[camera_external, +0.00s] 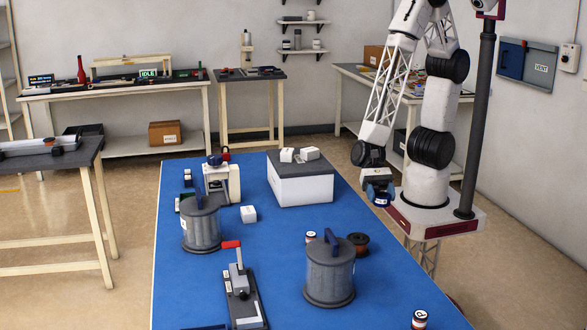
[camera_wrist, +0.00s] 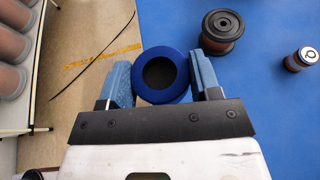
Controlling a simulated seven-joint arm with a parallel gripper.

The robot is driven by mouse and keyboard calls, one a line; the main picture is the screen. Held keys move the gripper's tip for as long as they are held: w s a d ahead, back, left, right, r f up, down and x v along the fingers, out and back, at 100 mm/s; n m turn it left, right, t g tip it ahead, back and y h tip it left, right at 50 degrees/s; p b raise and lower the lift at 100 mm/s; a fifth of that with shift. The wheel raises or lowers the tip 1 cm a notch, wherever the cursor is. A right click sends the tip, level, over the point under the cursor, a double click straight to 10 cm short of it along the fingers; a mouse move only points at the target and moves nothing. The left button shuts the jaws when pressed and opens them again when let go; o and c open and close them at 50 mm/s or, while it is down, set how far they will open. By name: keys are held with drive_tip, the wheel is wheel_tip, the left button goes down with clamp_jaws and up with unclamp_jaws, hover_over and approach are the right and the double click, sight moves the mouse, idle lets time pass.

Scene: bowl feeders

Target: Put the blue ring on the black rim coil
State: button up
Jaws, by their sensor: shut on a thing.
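My gripper (camera_wrist: 162,84) is shut on the blue ring (camera_wrist: 186,72), with a finger on each side of it. The ring's round opening faces the wrist camera. In the external view my gripper (camera_external: 378,190) holds the blue ring (camera_external: 382,203) in the air by the table's right edge. A coil with black rims and a brown winding (camera_wrist: 222,34) stands apart from the ring, ahead and to the right in the wrist view. This black rim coil (camera_external: 358,244) also shows in the external view, beside a grey lidded canister.
The grey canister (camera_external: 330,272) with a blue handle stands close to the coil. Small spools (camera_external: 310,237) (camera_external: 419,319) lie nearby. A white box with a grey top (camera_external: 302,185) stands behind.

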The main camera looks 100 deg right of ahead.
hover_over(358, 237)
drive_tip(key=shift+s+d+f, duration=0.3)
drive_tip(key=shift+d+f, duration=0.05)
drive_tip(key=shift+f, duration=0.25)
drive_tip(key=shift+w+a+f, duration=0.1)
drive_tip(key=shift+w+a, duration=0.2)
drive_tip(key=shift+f, duration=1.7)
drive_tip(key=shift+f, duration=0.1)
drive_tip(key=o, duration=1)
drive_tip(key=shift+c, duration=0.2)
drive_tip(key=v, duration=1.2)
